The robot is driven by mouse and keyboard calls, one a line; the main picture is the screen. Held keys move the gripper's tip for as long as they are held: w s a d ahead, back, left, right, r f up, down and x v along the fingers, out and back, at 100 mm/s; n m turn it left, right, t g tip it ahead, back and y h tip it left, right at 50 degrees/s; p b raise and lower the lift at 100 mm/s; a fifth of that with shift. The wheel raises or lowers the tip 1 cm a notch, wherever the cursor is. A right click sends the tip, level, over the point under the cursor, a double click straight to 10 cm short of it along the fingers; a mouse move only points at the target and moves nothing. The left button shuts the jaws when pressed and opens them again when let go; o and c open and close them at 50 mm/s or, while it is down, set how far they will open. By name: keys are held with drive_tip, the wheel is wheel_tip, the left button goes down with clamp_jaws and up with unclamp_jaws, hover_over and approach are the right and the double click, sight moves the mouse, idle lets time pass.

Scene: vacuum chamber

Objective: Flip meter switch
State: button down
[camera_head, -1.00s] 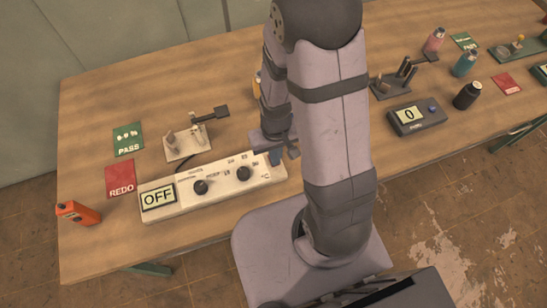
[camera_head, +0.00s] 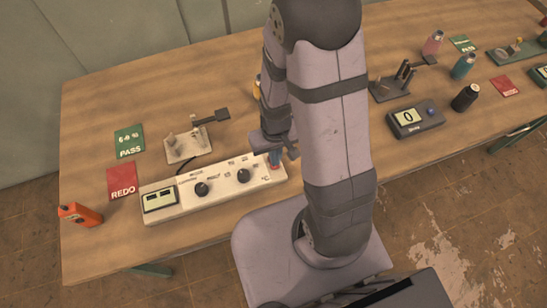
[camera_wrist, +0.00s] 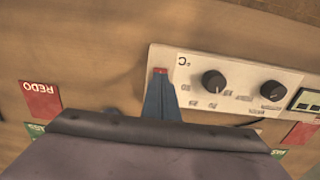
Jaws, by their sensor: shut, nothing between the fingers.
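The meter (camera_head: 215,199) is a long white box near the table's front edge, with two black knobs and a display (camera_head: 160,200). The display shows dark marks on a pale ground, too small to read. It also shows upside down in the wrist view (camera_wrist: 240,97). A small red switch (camera_wrist: 160,71) is at the end of the meter away from the display. My gripper (camera_wrist: 161,78) has its blue fingers shut and empty, with the tips at the switch. In the head view my gripper (camera_head: 276,160) is at the meter's right end, partly hidden by my arm.
A stand with a dark clamp (camera_head: 190,143) is behind the meter. A green PASS card (camera_head: 129,141), a red REDO card (camera_head: 121,181) and an orange device (camera_head: 80,214) are to the left. A second meter reading 0 (camera_head: 415,119) and several bottles are to the right.

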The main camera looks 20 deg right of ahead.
drive_tip(key=shift+r+p, duration=2.35)
drive_tip(key=shift+r, duration=0.35)
drive_tip(key=s+r+g, duration=0.3)
drive_tip(key=s+g, duration=0.1)
drive_tip(key=s, duration=0.5)
drive_tip(key=w+r+t+b, duration=0.4)
drive_tip(key=r, duration=0.1)
drive_tip(key=shift+w+d+r, duration=0.15)
drive_tip(key=shift+d+r, duration=0.1)
drive_tip(key=shift+r, duration=0.1)
drive_tip(key=c, duration=2.5)
unclamp_jaws()
